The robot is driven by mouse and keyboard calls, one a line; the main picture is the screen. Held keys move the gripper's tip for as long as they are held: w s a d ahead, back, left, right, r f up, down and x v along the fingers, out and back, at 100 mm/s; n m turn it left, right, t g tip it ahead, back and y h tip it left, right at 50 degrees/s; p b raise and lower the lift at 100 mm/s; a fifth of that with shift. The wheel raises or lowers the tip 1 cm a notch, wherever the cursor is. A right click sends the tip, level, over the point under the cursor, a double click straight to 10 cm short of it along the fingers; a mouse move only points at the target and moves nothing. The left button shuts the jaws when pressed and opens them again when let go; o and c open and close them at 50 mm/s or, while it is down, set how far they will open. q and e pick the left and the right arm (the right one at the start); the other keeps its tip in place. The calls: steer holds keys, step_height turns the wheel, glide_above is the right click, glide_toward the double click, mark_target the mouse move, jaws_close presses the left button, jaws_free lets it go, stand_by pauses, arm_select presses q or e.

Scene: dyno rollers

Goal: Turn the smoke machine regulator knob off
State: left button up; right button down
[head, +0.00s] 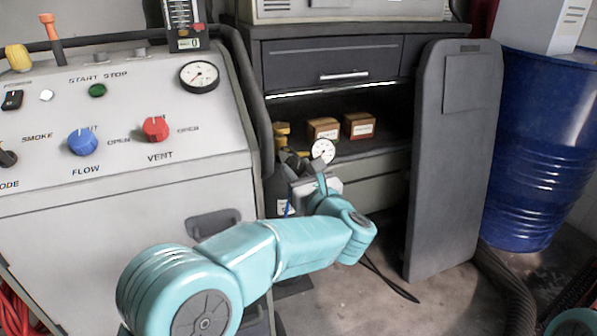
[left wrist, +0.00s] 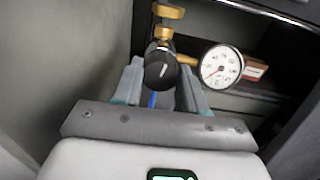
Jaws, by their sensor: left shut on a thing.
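The black regulator knob (left wrist: 161,70) shows in the left wrist view, with a white pointer mark, on a brass fitting (left wrist: 163,32). A round white gauge (left wrist: 221,66) is joined to the brass at its right; the gauge also shows in the head view (head: 323,150). My left gripper (left wrist: 160,85) has its fingers on both sides of the knob and is shut on it. In the head view the left gripper (head: 296,165) reaches in front of the cabinet, and the knob is mostly hidden there. My right gripper is not in view.
The smoke machine's panel (head: 120,110) stands at the left with a blue knob (head: 83,141) and a red knob (head: 156,128). Small boxes (head: 357,126) sit on the cabinet shelf. A grey door (head: 455,160) and blue barrel (head: 535,150) stand at the right.

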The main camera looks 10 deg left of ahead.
arm_select(q)
steer(key=shift+d+f+n, duration=0.1)
steer(key=shift+f+n, duration=0.05)
steer(key=shift+n, duration=0.85)
steer(key=o, duration=1.1)
steer(key=shift+c, duration=0.2)
